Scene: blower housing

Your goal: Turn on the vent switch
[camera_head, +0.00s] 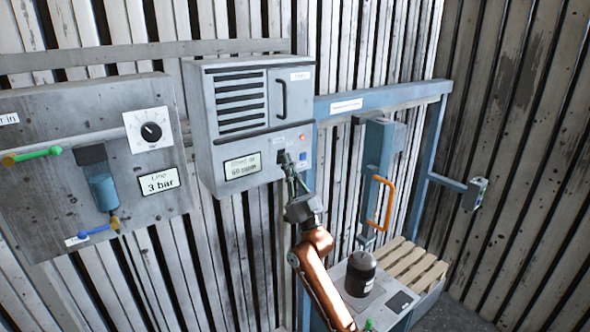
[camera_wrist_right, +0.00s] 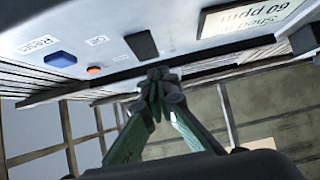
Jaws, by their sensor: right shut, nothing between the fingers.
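The grey vent cabinet (camera_head: 207,130) hangs on the wall, with louvres, a door handle and a small display (camera_head: 243,166). Its lower front has a black rocker-like switch (camera_wrist_right: 142,45), a lit red-orange lamp (camera_head: 302,137) and a blue button (camera_head: 302,156). My right gripper (camera_head: 288,165) is shut and empty, its fingertips in front of the cabinet by the switch. In the right wrist view the closed fingertips (camera_wrist_right: 160,84) show below the switch; I cannot tell whether they touch the panel. The switch's position is unclear. My left gripper is not in view.
A panel with a dial (camera_head: 150,131) and a "3 bar" label hangs to the left. To the right are a blue frame (camera_head: 385,97), an orange handle (camera_head: 383,200) and a black canister (camera_head: 360,273) on a low stand near wooden slats (camera_head: 414,262).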

